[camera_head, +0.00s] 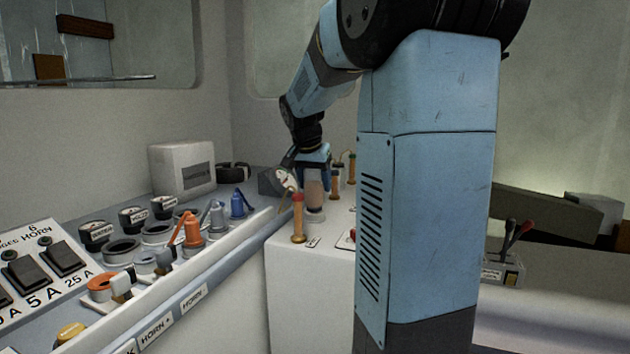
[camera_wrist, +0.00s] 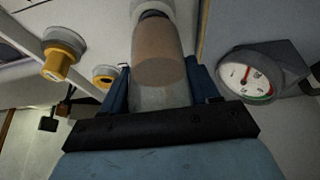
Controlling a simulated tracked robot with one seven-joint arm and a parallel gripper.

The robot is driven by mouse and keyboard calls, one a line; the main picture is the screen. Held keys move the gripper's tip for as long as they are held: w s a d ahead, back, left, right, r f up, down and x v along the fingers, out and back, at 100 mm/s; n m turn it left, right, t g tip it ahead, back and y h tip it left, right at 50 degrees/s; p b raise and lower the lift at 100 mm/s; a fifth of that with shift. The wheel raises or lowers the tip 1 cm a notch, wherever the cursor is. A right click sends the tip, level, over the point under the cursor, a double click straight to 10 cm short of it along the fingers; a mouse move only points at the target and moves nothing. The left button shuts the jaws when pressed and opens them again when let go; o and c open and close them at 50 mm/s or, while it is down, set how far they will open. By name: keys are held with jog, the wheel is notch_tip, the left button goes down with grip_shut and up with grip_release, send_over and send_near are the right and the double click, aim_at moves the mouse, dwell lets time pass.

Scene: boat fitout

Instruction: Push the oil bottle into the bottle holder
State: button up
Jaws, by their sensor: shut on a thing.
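The oil bottle (camera_head: 314,192) is a clear cylinder with brown oil, upright over the white cabinet top in the head view. In the wrist view the bottle (camera_wrist: 160,58) runs up the middle of the picture. My gripper (camera_head: 314,164) is shut on the bottle from above, with its blue fingers (camera_wrist: 158,88) on both sides of it. A pale round fitting (camera_head: 315,215), seemingly the bottle holder, is at the bottle's lower end. In the wrist view a dark ring shows at that end. I cannot tell how deep the bottle sits.
A dial gauge (camera_head: 286,181) stands close left of the bottle; the wrist view shows it at right (camera_wrist: 248,76). Brass-coloured posts (camera_head: 298,218) stand near the bottle. Left is a panel with switches (camera_head: 62,258) and oil cans (camera_head: 192,228). My arm hides the cabinet's right part.

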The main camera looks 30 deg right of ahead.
jog(key=o, duration=1.5)
jog(key=shift+c, duration=0.2)
jog(key=v, duration=1.3)
jog(key=shift+a+r, duration=0.15)
jog(key=shift+r, duration=0.15)
jog(key=shift+s, duration=0.1)
jog(key=s+a+f+n+t+y, duration=0.1)
jog(key=s+a+f+n, duration=0.2)
jog(key=s, duration=0.4)
jog(key=s+a+f+n+t+y, duration=0.1)
jog(key=s+a+f+n, duration=0.3)
jog(key=s+a+f, duration=0.2)
jog(key=s+a+f+n+y, duration=0.1)
jog(key=s+a+f+n, duration=0.2)
jog(key=s+a+f, duration=0.2)
jog(key=s+f, duration=0.2)
jog(key=s, duration=0.2)
jog(key=shift+s+a+t+y, duration=0.25)
jog(key=shift+s+t+y, duration=0.05)
jog(key=shift+s+t, duration=0.1)
